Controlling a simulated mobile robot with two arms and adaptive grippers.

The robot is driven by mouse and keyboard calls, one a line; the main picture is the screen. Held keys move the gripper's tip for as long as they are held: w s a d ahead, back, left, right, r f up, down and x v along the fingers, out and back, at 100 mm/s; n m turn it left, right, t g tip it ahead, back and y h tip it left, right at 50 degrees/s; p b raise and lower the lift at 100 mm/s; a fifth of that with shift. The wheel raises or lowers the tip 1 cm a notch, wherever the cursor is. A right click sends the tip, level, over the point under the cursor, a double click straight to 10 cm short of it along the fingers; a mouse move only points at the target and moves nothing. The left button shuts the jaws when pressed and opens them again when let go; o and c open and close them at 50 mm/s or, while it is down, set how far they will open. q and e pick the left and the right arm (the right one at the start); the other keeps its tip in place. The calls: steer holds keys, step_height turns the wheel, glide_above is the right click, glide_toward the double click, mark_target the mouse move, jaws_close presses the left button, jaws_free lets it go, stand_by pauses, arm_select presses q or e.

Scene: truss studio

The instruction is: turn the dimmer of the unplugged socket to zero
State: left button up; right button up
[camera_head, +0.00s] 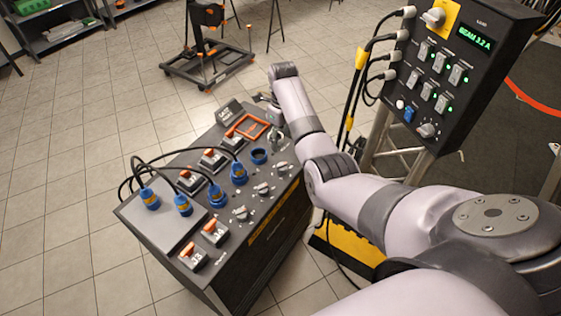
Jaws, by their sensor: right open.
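The black dimmer box (265,222) stands at the middle left, with blue connectors and pale knobs on its sloping top. An empty blue socket (259,156) shows no plug in it. The dimmer knob (281,167) beside it is pale; its exact setting is too small to read. Blue plugs with cables, such as the plug (239,173), sit in neighbouring places. My right gripper (272,111) is open near the box's far end, beyond the empty socket and apart from that knob. My right forearm and wrist partly hide it. My left gripper is out of view.
Other dimmer knobs (262,189) and (240,213) line the box's right side. A control panel (465,70) on a truss stand is at the upper right. Black cables loop over the box. Tiled floor at left is clear.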

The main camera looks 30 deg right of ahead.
mark_target(282, 164)
step_height(282, 164, down, 13)
steer(key=shift+w+b, duration=0.15)
steer(key=shift+b, duration=0.85)
steer(key=c, duration=1.1)
steer(key=shift+c, duration=0.2)
